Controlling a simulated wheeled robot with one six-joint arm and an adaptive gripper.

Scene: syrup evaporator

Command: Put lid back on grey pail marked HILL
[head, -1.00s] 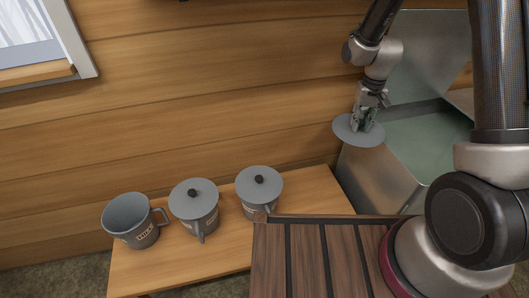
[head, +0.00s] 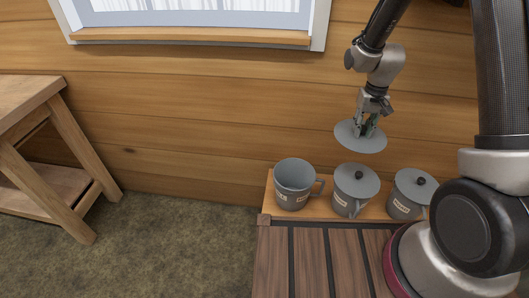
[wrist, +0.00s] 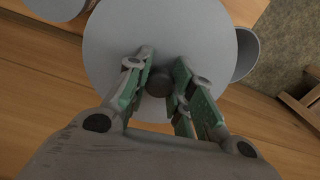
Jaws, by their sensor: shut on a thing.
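My gripper (head: 364,128) is shut on the dark knob (wrist: 159,83) of a round grey lid (head: 348,141) and holds it flat in the air. The lid (wrist: 150,35) fills much of the wrist view. Below, an open grey pail (head: 294,187) stands upright on a wooden bench, with its handle to the right; its label is too small to read surely. The held lid is above and to the right of this pail in the head view. Part of a grey pail (wrist: 246,55) shows beyond the lid's right edge in the wrist view.
Two grey pails with lids on, a middle one (head: 352,205) and a right one (head: 404,207), stand beside the open pail on the bench (head: 268,200). A wooden table (head: 40,165) stands at left. Open floor (head: 170,245) lies between. A window (head: 200,18) is above.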

